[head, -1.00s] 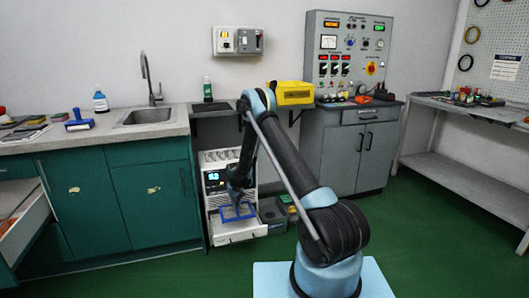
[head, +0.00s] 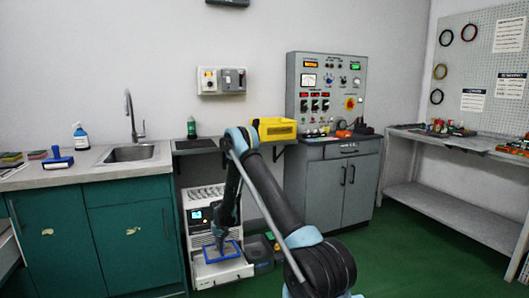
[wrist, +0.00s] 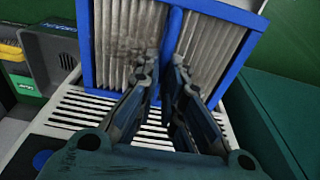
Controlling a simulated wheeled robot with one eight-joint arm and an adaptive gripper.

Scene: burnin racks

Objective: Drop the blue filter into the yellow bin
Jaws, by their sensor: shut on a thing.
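The blue filter (head: 237,246), a blue frame around pale, dirty pleats, is held by my gripper (head: 220,240) low in front of the white rack unit. In the wrist view my gripper (wrist: 168,75) is closed on the middle blue bar of the filter (wrist: 125,45), with pleats on both sides. The filter is over the unit's pulled-out white tray (head: 222,271); whether it touches the tray is unclear. The yellow bin (head: 275,128) stands on the shelf behind my arm, left of the control panel. My arm hides part of it.
The white unit (head: 203,200) stands under the shelf, with a dark box (head: 258,250) on the floor at its right. Green cabinets (head: 135,240) with a sink are on the left. A grey control cabinet (head: 330,185) stands on the right. Green floor is open on the right.

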